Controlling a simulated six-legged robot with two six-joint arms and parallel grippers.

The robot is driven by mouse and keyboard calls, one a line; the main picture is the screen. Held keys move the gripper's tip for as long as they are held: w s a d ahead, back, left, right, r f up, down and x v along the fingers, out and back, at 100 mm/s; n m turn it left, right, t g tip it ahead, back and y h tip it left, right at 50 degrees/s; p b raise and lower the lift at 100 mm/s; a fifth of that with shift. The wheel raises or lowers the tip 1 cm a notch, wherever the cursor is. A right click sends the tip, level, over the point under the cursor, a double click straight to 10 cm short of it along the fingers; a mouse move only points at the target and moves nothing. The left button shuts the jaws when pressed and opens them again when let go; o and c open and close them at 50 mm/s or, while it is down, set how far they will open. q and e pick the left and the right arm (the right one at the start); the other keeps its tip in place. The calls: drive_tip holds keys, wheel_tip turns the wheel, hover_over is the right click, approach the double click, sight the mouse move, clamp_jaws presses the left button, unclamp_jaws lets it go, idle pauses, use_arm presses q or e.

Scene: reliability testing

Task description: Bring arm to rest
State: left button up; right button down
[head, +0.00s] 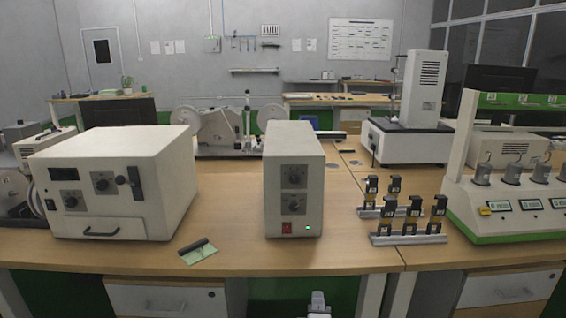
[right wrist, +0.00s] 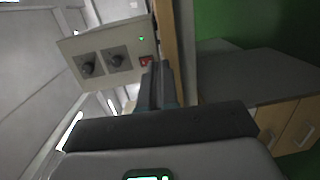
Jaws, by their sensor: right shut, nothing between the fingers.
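My right gripper (head: 318,300) shows only as a small light piece at the bottom edge of the head view, below the table's front edge. In the right wrist view its dark fingers (right wrist: 160,80) are together, with nothing between them. Beyond the fingertips there is the beige control box (right wrist: 105,50) with two dark knobs and a red switch, seen turned on its side. In the head view the same box (head: 293,180) stands upright on the table, with a small green light lit. My left gripper is not in view.
The wooden table (head: 350,258) holds a wide beige instrument (head: 115,180) at left, a small green-and-black item (head: 198,251) near the front edge, racks of black-and-yellow parts (head: 409,235), and a white-green tester (head: 510,195) at right. Drawers (right wrist: 290,125) stand below the tabletop.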

drive_tip(key=s+d+f+m+g, duration=0.1)
drive_tip(key=s+d+f+g, duration=0.3)
drive_tip(key=d+f, duration=0.6)
drive_tip(key=s+a+f+m+g+y, duration=0.3)
drive_tip(key=s+f+m+g, duration=0.55)
drive_tip(key=s+f, duration=0.9)
drive_tip(key=s+a+m+g+y, duration=0.2)
drive_tip(key=s+a+m+g, duration=0.15)
drive_tip(key=s+m, duration=0.75)
wheel_tip(320, 180, up, 17)
drive_tip(key=s+n+p, duration=0.1)
drive_tip(key=p, duration=1.5)
drive_tip(key=shift+s+g, duration=0.3)
drive_tip(key=shift+g, duration=0.1)
drive_tip(key=shift+n, duration=0.25)
